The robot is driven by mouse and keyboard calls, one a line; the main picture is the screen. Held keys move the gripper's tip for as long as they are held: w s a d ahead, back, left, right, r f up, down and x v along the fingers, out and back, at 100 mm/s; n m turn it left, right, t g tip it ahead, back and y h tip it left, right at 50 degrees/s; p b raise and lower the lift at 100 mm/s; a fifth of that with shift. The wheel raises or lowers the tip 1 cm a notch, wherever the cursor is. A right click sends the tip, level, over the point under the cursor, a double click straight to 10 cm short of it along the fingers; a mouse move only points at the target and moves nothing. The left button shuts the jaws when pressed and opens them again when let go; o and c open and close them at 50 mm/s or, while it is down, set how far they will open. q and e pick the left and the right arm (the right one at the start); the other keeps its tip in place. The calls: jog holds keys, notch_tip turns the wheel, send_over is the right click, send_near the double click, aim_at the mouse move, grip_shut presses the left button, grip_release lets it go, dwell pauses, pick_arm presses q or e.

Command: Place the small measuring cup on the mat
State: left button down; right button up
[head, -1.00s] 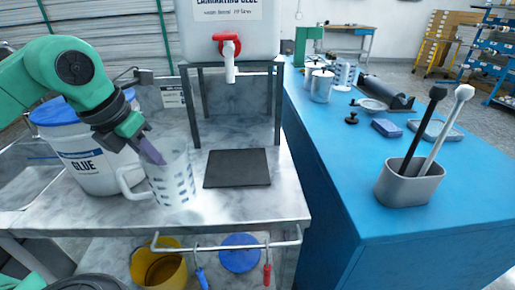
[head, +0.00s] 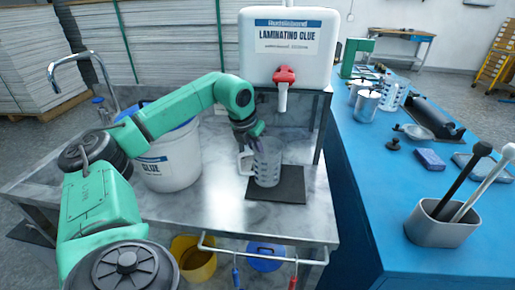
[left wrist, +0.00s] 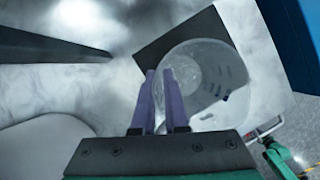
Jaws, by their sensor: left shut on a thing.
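The clear measuring cup (head: 267,163) has marks on its wall and a handle on its left side. My left gripper (head: 256,138) is shut on the cup at its upper left rim. The cup is upright over the left part of the dark square mat (head: 291,187); I cannot tell whether its base touches the mat. In the left wrist view the purple fingers (left wrist: 161,82) pinch the rim of the cup (left wrist: 212,80), and a corner of the mat (left wrist: 160,43) shows beyond it.
The glue dispenser (head: 288,45) with its red tap (head: 285,75) stands on a metal stand behind the mat. A white glue bucket (head: 168,163) is to the left. The blue table (head: 365,185) at right holds pots, another clear cup (head: 391,96) and a grey holder (head: 440,227).

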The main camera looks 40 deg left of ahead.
jog(key=shift+s+a+f, duration=0.1)
jog(key=shift+s+a, duration=0.05)
jog(key=shift+s, duration=0.1)
pick_arm(q)
jog(key=shift+f, duration=0.15)
jog(key=c, duration=0.9)
grip_release()
jog(key=shift+c, duration=0.2)
pick_arm(e)
jog(key=shift+f, duration=0.1)
pick_arm(q)
jog(key=shift+r, duration=0.45)
jog(key=v, duration=1.1)
jog(key=shift+s+r+p, duration=0.15)
jog(key=shift+r+p, duration=0.15)
jog(key=shift+p, duration=0.1)
pick_arm(e)
jog(key=shift+r, duration=0.55)
